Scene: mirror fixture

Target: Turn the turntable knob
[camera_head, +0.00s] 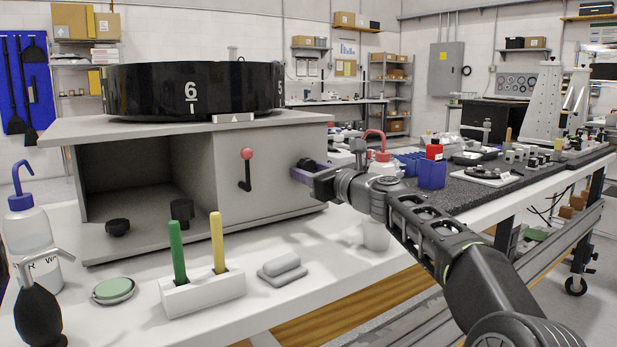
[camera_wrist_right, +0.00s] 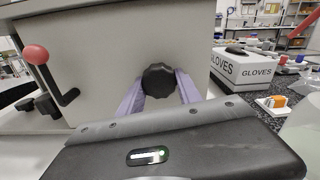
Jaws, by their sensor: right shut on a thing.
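The turntable (camera_head: 190,95) is a black drum marked 6 and 5 on top of a grey cabinet (camera_head: 225,180). A black knob (camera_head: 307,164) is on the cabinet's right side; in the right wrist view the dark, lobed knob (camera_wrist_right: 159,80) sits between the purple fingers. My right gripper (camera_head: 304,174) is shut on the knob, its fingers on either side of it. A red-balled crank lever (camera_head: 247,165) is on the cabinet face and also shows in the right wrist view (camera_wrist_right: 45,68). My left gripper is not in view.
A white holder (camera_head: 203,295) with green and yellow sticks stands in front of the cabinet. The dark bench mat (camera_head: 470,185) at the right carries several small parts.

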